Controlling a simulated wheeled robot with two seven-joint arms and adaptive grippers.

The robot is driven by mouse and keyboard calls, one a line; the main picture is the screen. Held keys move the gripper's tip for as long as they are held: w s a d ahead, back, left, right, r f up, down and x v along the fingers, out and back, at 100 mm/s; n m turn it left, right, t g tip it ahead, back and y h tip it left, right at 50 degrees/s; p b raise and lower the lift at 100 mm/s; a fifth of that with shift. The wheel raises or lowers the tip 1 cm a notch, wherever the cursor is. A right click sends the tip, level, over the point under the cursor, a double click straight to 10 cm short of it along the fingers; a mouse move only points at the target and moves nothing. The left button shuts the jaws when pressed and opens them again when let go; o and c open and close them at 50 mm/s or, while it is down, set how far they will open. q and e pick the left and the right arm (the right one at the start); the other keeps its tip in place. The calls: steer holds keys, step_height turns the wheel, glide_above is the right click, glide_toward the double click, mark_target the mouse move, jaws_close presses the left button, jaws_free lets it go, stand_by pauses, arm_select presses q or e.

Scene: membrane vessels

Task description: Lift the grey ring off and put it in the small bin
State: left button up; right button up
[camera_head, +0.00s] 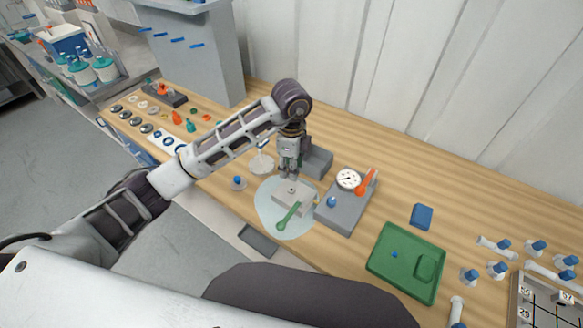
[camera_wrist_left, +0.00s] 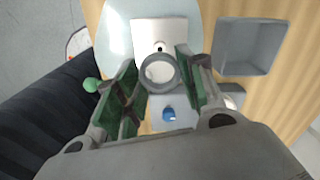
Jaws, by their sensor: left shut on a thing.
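My left gripper (camera_head: 290,177) is over the pale block (camera_head: 290,200), which rests on a light blue round mat (camera_head: 265,212). In the left wrist view the left gripper (camera_wrist_left: 158,75) is shut on the grey ring (camera_wrist_left: 147,73), which sits between its green-padded fingers. The pale block (camera_wrist_left: 170,27) with a small dark hole shows beyond the ring. I cannot tell whether the ring is clear of the block. A small grey open bin (camera_head: 320,160) stands just behind the gripper; it also shows empty in the left wrist view (camera_wrist_left: 249,47). My right gripper is out of view.
A green-handled tool (camera_head: 288,216) lies against the block's front. A grey stand with a gauge (camera_head: 348,180) is close on the right. A green tray (camera_head: 405,262) and blue block (camera_head: 421,216) lie further right. Another grey tray (camera_head: 258,240) is at the front edge.

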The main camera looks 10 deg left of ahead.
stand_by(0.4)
arm_select(q)
steer(key=shift+r+p, duration=1.1)
steer(key=shift+r, duration=0.4)
steer(key=shift+w+a+b, duration=0.1)
steer(key=shift+w+b, duration=0.1)
steer(key=shift+b, duration=0.1)
